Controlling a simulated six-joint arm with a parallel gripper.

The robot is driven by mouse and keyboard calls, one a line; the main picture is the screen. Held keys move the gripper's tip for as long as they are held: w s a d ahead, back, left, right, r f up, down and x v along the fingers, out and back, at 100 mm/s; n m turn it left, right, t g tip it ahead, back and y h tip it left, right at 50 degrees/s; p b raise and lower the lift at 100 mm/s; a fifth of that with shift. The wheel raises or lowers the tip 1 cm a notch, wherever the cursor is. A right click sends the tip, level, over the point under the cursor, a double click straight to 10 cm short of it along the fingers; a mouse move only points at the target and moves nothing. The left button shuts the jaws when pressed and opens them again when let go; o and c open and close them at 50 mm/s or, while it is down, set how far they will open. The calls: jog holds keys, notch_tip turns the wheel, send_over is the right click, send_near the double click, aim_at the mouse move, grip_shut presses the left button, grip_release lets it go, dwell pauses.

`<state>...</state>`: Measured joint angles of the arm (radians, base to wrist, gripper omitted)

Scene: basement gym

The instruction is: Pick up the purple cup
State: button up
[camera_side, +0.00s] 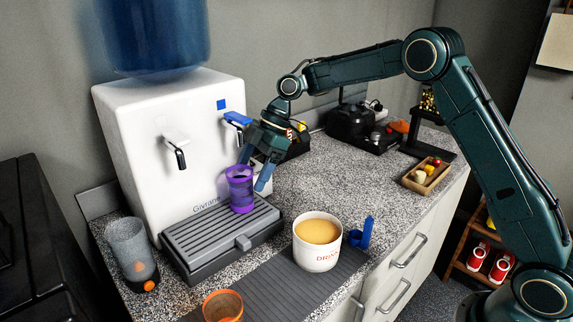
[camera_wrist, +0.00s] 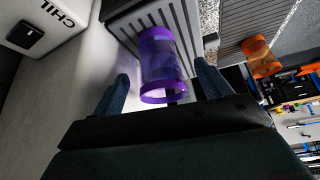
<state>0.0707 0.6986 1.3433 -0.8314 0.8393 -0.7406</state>
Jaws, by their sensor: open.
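The purple cup (camera_side: 240,190) is a see-through cup standing upright on the grey drip tray (camera_side: 185,258) of the white water dispenser. My gripper (camera_side: 254,178) is open, with one finger behind the cup and the other at its right side. In the wrist view the cup (camera_wrist: 161,62) lies ahead between my gripper's two spread fingers (camera_wrist: 165,84). A gap shows on either side of it, so the fingers do not appear to touch it.
The water dispenser (camera_side: 125,115) rises close behind, its blue tap (camera_side: 237,118) just above my gripper. A full white mug (camera_side: 317,255) stands to the right, an orange cup (camera_side: 222,306) in front.

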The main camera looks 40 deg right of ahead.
aim_at(246, 184)
jog(key=shift+x, duration=2.45)
jog(key=shift+w, duration=0.1)
jog(key=shift+r, duration=0.1)
jog(key=c, duration=1.3)
jog(key=shift+r, duration=0.1)
jog(key=shift+r, duration=0.15)
jog(key=shift+d+r, duration=0.1)
jog(key=shift+d, duration=0.15)
jog(key=s+d, duration=0.1)
jog(key=d, duration=0.4)
jog(key=s+d, duration=0.1)
jog(key=d, duration=0.5)
jog(key=s+d, duration=0.1)
jog(key=d, duration=0.5)
jog(key=shift+s+d, duration=0.15)
jog(key=shift+s, duration=0.1)
